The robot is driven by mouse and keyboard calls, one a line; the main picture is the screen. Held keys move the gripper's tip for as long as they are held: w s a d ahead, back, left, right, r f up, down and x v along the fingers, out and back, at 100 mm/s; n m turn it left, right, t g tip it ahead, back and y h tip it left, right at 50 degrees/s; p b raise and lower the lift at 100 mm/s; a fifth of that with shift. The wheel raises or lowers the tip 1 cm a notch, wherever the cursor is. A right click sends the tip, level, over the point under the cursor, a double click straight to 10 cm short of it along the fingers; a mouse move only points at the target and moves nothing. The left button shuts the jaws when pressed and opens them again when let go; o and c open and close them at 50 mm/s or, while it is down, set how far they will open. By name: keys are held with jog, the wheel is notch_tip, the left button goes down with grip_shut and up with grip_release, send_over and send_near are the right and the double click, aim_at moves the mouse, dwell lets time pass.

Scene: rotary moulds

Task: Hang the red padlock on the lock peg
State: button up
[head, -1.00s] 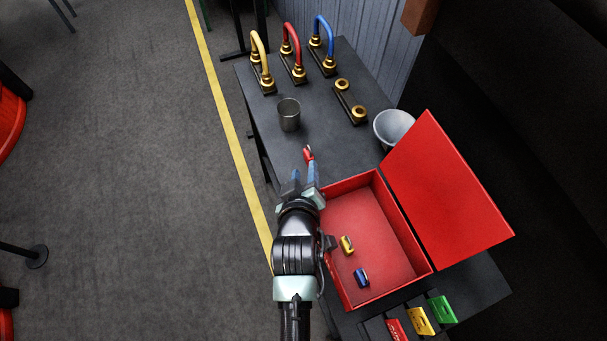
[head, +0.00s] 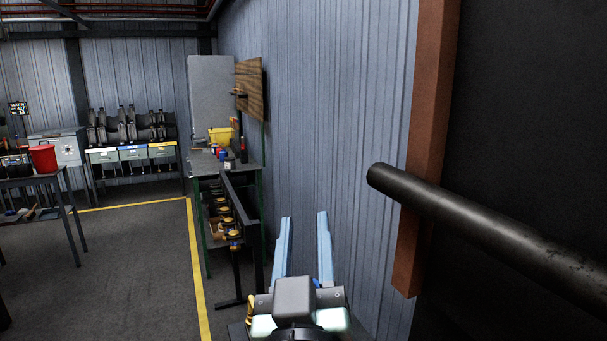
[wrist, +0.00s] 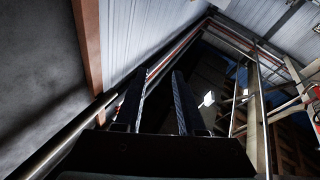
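My gripper (head: 305,216) points upward at the bottom middle of the head view, its two pale blue fingers apart with nothing between them. The wrist view also shows the gripper (wrist: 158,98) with its dark fingers apart and empty. I cannot make out the red padlock in either current view.
A ribbed metal wall (head: 340,120) runs along the right. A brown post (head: 428,140) and a thick dark pipe (head: 470,215) stand close on the right. A far workbench (head: 222,166) carries a yellow bin (head: 221,134). Open floor (head: 130,250) lies to the left.

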jog(key=s+r+m+t, duration=0.1)
jog(key=s+r+t, duration=0.2)
jog(key=s+r, duration=0.3)
jog(key=s+r+m+t, duration=0.1)
jog(key=s+r, duration=0.5)
jog(key=r, duration=0.7)
jog(key=shift+r+t, duration=0.3)
jog(key=shift+t, duration=0.6)
